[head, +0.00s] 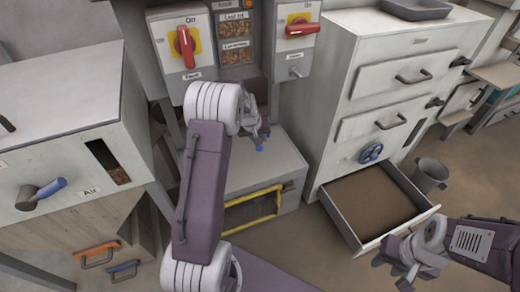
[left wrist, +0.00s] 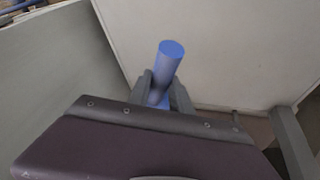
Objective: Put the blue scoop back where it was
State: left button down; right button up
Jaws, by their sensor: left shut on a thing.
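My left gripper (head: 262,135) is partly hidden behind my own arm, low in front of the control panels. In the left wrist view its two grey fingers (left wrist: 163,98) are shut on a blue cylinder, which looks like the handle of the blue scoop (left wrist: 168,62). The rest of the scoop is hidden. My right gripper (head: 391,273) is at the lower right, in front of the open drawer, with its fingers apart and nothing between them.
An open drawer (head: 429,212) filled with brown material juts from the grey cabinet (head: 341,115). A grey box with a yellow-framed opening (head: 252,209) is below my left gripper. Red switches (head: 185,47) are above. A pale wall is close in the left wrist view.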

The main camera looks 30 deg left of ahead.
pick_arm(q)
notch_tip(320, 180, down, 10)
jog(key=b, duration=0.5)
jog(key=shift+r, duration=0.35)
jog(key=c, duration=1.2)
grip_release()
jog(key=shift+f, duration=0.2)
